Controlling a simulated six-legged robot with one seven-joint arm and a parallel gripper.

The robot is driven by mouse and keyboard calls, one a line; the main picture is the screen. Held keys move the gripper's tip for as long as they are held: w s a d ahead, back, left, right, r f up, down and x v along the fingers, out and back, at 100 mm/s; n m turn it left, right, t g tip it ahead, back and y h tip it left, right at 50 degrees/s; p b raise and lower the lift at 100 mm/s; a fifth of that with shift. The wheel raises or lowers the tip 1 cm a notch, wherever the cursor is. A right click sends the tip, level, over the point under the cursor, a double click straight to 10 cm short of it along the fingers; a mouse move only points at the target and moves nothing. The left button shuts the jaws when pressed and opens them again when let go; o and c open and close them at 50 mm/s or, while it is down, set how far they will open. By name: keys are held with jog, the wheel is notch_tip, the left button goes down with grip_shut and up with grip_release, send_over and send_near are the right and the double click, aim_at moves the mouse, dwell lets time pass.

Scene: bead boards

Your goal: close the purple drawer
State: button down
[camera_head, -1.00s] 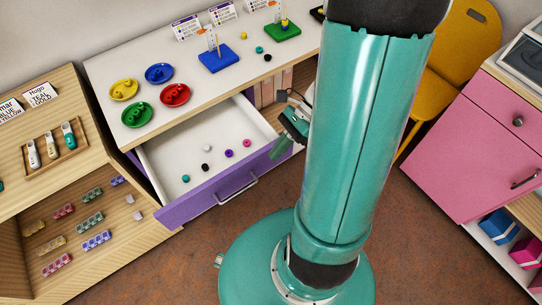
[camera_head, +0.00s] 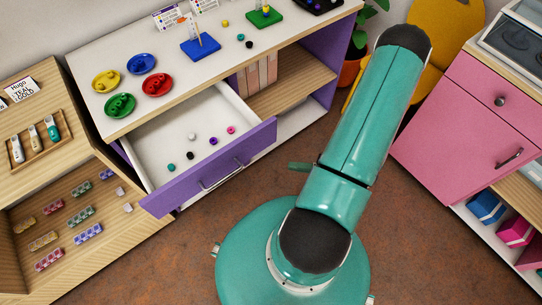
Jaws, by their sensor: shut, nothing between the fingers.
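The purple drawer (camera_head: 232,170) stands open, pulled out from under the white-topped desk. Its purple front has a pale bar handle (camera_head: 222,176). Several small beads lie in its white tray (camera_head: 160,155), including a teal bead (camera_head: 171,167), a black bead (camera_head: 190,156) and a pink bead (camera_head: 231,130). My teal arm rises to the right of the drawer, apart from its front in the picture. My gripper does not show; only arm links are visible.
The desk top (camera_head: 130,70) holds coloured dishes, a blue peg board (camera_head: 201,47) and a green one (camera_head: 264,17). A wooden shelf unit (camera_head: 110,235) stands left, a pink cabinet (camera_head: 455,125) right. Brown floor (camera_head: 185,265) lies clear before the drawer.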

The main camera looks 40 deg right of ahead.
aim_at(245, 152)
jog(key=x, duration=0.4)
jog(key=w+d+x, duration=0.1)
jog(key=x, duration=0.7)
jog(key=shift+w+d, duration=0.2)
jog(key=shift+d, duration=0.1)
jog(key=shift+w, duration=0.5)
jog(key=shift+w, duration=0.1)
jog(key=w, duration=2.3)
jog(key=shift+w, duration=0.35)
jog(key=shift+w+r, duration=0.1)
jog(key=shift+w, duration=0.3)
jog(key=shift+w, duration=0.15)
jog(key=shift+a, duration=0.1)
